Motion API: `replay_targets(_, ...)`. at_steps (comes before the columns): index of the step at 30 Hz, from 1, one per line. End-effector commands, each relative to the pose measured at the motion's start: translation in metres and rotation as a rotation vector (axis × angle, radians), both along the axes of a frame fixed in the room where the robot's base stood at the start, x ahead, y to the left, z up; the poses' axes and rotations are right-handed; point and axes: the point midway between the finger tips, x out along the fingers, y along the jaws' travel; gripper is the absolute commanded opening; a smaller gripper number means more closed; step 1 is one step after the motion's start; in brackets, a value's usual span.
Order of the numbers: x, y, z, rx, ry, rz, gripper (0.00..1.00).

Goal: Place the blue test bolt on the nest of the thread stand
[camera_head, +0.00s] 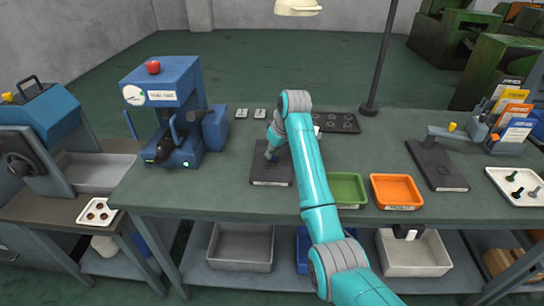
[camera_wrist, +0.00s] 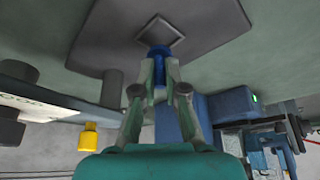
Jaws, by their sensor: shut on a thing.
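My gripper (camera_wrist: 158,78) is shut on the blue test bolt (camera_wrist: 158,52), which shows between the fingertips in the wrist view. The bolt's blue end is at the near edge of a raised square nest (camera_wrist: 162,32) on a dark stand plate (camera_wrist: 205,20). I cannot tell whether it touches the nest. A post and a yellow knob (camera_wrist: 89,140) of a stand also show in the wrist view. In the head view my gripper (camera_head: 271,154) is low over the dark plate (camera_head: 272,176) at mid-bench, and my arm hides part of it.
A blue machine (camera_head: 165,100) stands left of the plate. Green (camera_head: 347,190) and orange (camera_head: 396,191) bins are to the right. Farther right are another dark stand (camera_head: 436,165) with a swing arm and a white tray (camera_head: 530,199) with bolts.

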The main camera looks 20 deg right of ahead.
Motion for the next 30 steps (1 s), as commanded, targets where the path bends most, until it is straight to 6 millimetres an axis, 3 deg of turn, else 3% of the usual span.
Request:
replay_targets(4, 0.0, 0.0, -0.019, 0.0, 0.002, -0.001, 0.0)
replay_targets(14, 0.0, 0.0, -0.021, 0.0, 0.001, 0.0, 0.0)
replay_targets(15, 0.0, 0.0, -0.022, 0.0, 0.001, 0.0, 0.14)
replay_targets(18, 0.0, 0.0, -0.021, 0.0, 0.001, 0.0, 0.36)
replay_targets(30, -0.001, -0.001, -0.015, 0.0, -0.001, 0.0, 0.36)
